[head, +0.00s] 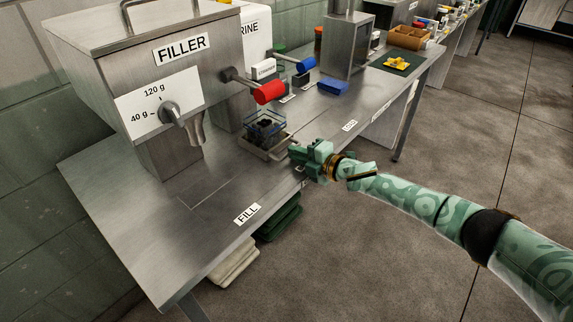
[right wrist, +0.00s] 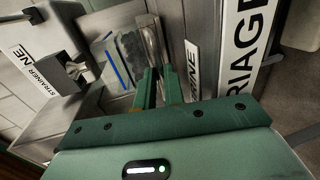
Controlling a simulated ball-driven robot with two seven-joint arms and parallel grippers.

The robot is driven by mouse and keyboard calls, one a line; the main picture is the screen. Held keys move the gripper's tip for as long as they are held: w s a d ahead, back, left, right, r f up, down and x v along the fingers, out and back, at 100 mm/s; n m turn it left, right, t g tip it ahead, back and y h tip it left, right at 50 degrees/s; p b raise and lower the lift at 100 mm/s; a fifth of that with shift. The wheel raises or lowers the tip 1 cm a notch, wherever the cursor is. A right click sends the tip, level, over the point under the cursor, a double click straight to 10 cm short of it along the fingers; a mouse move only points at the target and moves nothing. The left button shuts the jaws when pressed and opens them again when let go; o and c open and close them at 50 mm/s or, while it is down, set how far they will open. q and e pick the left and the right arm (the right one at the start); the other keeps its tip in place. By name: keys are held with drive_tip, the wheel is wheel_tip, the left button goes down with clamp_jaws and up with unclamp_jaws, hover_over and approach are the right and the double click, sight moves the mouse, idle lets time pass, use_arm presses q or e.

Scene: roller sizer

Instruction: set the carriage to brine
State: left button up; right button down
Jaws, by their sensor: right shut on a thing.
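The carriage (head: 256,151) is a shallow metal tray on the steel bench, holding a clear container with blue edges (head: 264,124) and dark contents. It sits in front of the brine unit (head: 255,35), to the right of the FILL label (head: 247,213). My right gripper (head: 299,154) is shut on the carriage handle at the bench's front edge. In the right wrist view the handle (right wrist: 149,40) runs up from between the fingers, beside a partly covered label ending in "INE" (right wrist: 193,70). My left gripper is not in view.
The filler (head: 150,60) with its dial stands at the left. Red (head: 270,92) and blue (head: 305,65) lever knobs stick out above and behind the carriage. A blue block (head: 332,87) lies to the right. The bench around the FILL outline is clear.

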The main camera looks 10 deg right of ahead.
drive_tip(key=shift+w+d, duration=0.25)
drive_tip(key=shift+d, duration=0.15)
drive_tip(key=c, duration=1.8)
unclamp_jaws()
drive_tip(key=shift+o, duration=0.2)
drive_tip(key=p+v, duration=0.3)
drive_tip(key=v, duration=1.3)
drive_tip(key=shift+p, duration=0.35)
drive_tip(key=shift+s+d, duration=0.1)
drive_tip(key=shift+d, duration=0.05)
